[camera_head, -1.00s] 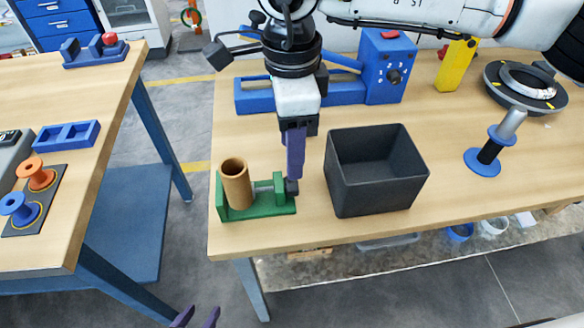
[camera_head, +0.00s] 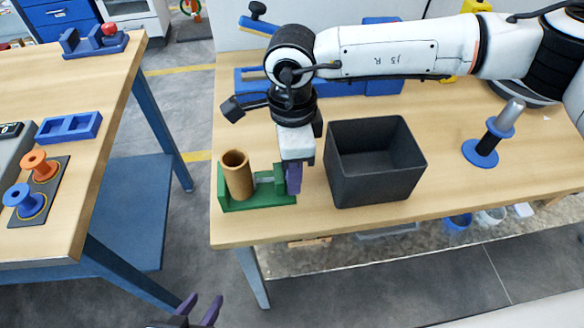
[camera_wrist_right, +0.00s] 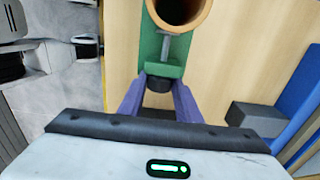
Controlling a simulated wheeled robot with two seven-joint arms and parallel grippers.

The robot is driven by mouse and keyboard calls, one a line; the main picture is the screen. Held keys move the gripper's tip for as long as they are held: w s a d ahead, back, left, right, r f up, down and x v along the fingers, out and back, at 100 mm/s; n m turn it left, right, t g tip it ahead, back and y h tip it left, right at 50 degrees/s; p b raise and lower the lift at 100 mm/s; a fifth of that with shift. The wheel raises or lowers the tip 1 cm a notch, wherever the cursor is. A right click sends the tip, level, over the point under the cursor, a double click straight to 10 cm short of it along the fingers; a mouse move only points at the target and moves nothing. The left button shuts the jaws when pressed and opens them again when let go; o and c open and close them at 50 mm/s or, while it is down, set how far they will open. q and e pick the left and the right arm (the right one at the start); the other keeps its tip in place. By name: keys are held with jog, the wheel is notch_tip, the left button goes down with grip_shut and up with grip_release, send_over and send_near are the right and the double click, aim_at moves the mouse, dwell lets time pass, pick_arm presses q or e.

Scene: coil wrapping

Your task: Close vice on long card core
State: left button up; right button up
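The green vice (camera_head: 262,203) sits near the front left of the right-hand table. The brown card core (camera_head: 238,177) stands upright in its left part, and the screw shows to its right. In the right wrist view the core (camera_wrist_right: 182,8) is at the top edge, with the vice's green end (camera_wrist_right: 160,70) and dark knob (camera_wrist_right: 158,84) below. My right gripper (camera_head: 294,182) is at the vice's right end. Its purple fingers stand on either side of the knob, apparently with small gaps. My left gripper (camera_head: 200,308) is open and empty at the bottom edge, below the table.
A black open bin (camera_head: 375,185) stands close to the right of my right gripper. A blue-based handle tool (camera_head: 484,158) is further right. Blue machinery lies behind, partly hidden by my right arm. The left table holds orange (camera_head: 40,165) and blue spools (camera_head: 25,200).

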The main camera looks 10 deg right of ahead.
jog(key=c, duration=0.5)
jog(key=shift+w+f+g+b, duration=0.2)
jog(key=shift+g+b, duration=0.25)
jog(key=shift+g, duration=0.15)
jog(key=shift+c, duration=0.2)
jog(key=shift+r+g, duration=0.2)
jog(key=shift+g, duration=0.3)
jog(key=o, duration=1)
jog(key=shift+o, duration=0.2)
notch_tip(320, 180, up, 10)
jog(key=w+b, duration=0.1)
jog(key=w, duration=0.1)
jog(key=shift+b, duration=0.35)
